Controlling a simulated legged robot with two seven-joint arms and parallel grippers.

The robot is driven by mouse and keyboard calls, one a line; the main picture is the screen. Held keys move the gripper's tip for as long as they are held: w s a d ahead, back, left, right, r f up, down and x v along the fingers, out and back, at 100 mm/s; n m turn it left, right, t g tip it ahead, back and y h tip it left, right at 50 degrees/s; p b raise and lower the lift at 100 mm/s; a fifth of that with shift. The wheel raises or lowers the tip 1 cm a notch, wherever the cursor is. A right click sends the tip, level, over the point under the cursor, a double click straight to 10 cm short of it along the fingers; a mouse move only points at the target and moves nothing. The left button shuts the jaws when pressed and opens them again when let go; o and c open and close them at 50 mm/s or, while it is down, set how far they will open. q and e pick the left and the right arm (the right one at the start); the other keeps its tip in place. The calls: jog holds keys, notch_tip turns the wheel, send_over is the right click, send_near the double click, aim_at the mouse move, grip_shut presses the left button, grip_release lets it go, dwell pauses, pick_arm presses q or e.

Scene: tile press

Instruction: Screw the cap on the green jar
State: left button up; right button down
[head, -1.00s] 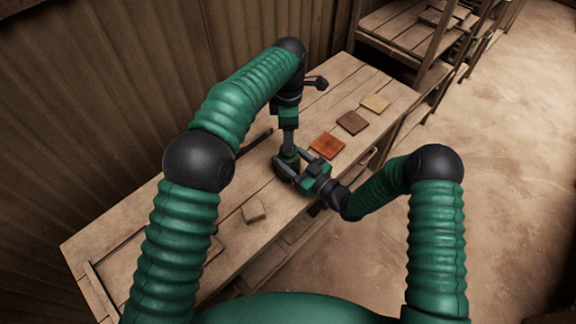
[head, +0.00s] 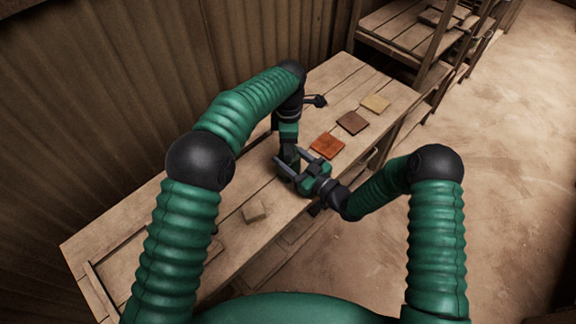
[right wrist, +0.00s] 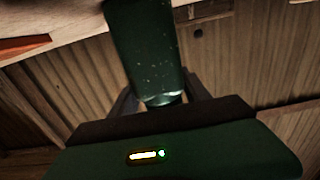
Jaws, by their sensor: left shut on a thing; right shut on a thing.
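The green jar (right wrist: 146,52) is in the right wrist view, which looks upside down. It is dark green and speckled, with a pale shiny end (right wrist: 163,98) between the fingers. In the head view it is mostly hidden at the workbench. My right gripper (head: 292,162) is shut on the jar from the side. My left gripper (head: 288,150) points straight down over the jar and is shut, apparently on the cap. The cap itself is hidden, so I cannot tell how it sits on the jar.
On the workbench (head: 235,235), an orange-red tile (head: 327,146), a brown tile (head: 352,123) and a yellowish tile (head: 375,103) lie in a row beyond my right gripper. A small wooden block (head: 254,211) lies nearer. A dark handle (head: 316,101) shows behind my left wrist. Shelving (head: 405,30) stands beyond.

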pick_arm(q)
jog(key=shift+w, duration=0.1)
grip_shut()
jog(key=m, duration=1.4)
jog(key=shift+w+a, duration=0.1)
jog(key=m, duration=0.3)
pick_arm(e)
jog(key=shift+a, duration=0.1)
pick_arm(q)
jog(key=m, duration=0.6)
jog(key=shift+m, duration=0.4)
pick_arm(e)
jog(key=shift+s, duration=0.1)
pick_arm(q)
jog(key=m, duration=0.3)
jog(key=shift+w, duration=0.1)
jog(key=m, duration=1)
pick_arm(e)
jog(key=shift+a, duration=0.1)
pick_arm(q)
jog(key=o, duration=0.8)
grip_release()
jog(key=o, duration=0.3)
jog(key=shift+o, duration=0.2)
jog(key=shift+s, duration=0.2)
